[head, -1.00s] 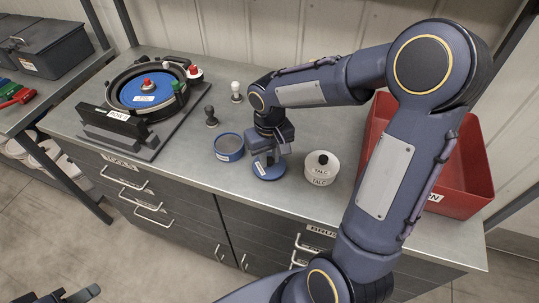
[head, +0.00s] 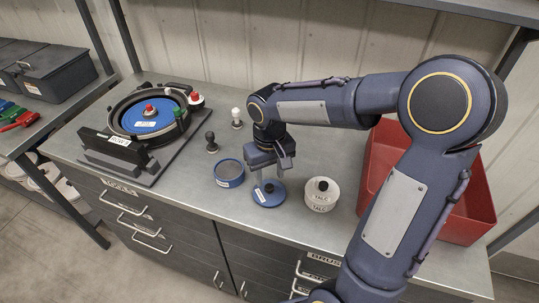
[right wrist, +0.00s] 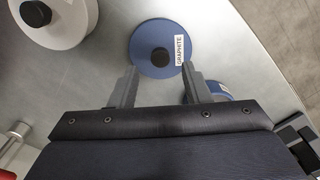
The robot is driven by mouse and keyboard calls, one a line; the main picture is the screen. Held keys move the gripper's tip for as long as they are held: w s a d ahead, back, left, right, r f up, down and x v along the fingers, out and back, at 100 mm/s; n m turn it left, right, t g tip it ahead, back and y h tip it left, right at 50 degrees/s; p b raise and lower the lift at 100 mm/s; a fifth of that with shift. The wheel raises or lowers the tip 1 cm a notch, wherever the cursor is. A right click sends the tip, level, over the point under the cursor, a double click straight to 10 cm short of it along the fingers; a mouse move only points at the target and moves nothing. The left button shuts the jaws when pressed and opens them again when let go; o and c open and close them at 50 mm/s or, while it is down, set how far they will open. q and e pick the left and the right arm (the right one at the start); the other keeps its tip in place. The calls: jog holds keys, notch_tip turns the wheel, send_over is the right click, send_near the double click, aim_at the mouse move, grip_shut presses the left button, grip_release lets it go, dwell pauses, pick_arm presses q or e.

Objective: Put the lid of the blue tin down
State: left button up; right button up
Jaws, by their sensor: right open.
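The blue lid (head: 268,193) with a black knob lies flat on the grey bench. In the right wrist view the lid (right wrist: 157,50) carries a "GRAPHITE" label. The open blue tin (head: 229,173) stands just left of the lid in the head view, with grey contents. The tin (right wrist: 218,90) is partly hidden behind a finger in the right wrist view. My right gripper (head: 272,169) is open and empty above the lid, apart from it. Its fingers (right wrist: 158,88) are spread in the right wrist view. My left gripper is not in view.
A white "TALC" tin (head: 321,195) with a black knob stands right of the lid. A red bin (head: 470,222) is further right. A black and a white knobbed piece (head: 211,143) (head: 237,118) stand behind the blue tin. The seed meter (head: 147,112) is at left.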

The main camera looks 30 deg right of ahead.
aim_at(269, 187)
notch_tip(269, 187, up, 8)
jog(key=f, duration=0.1)
jog(key=s+a+t+y, duration=0.2)
jog(key=s, duration=0.6)
jog(key=s+a+f+t+y, duration=0.1)
jog(key=s+a+t, duration=0.1)
jog(key=s, duration=0.7)
jog(key=shift+f+m+t+y, duration=0.3)
jog(key=shift+m+t+y, duration=0.1)
jog(key=shift+t, duration=0.4)
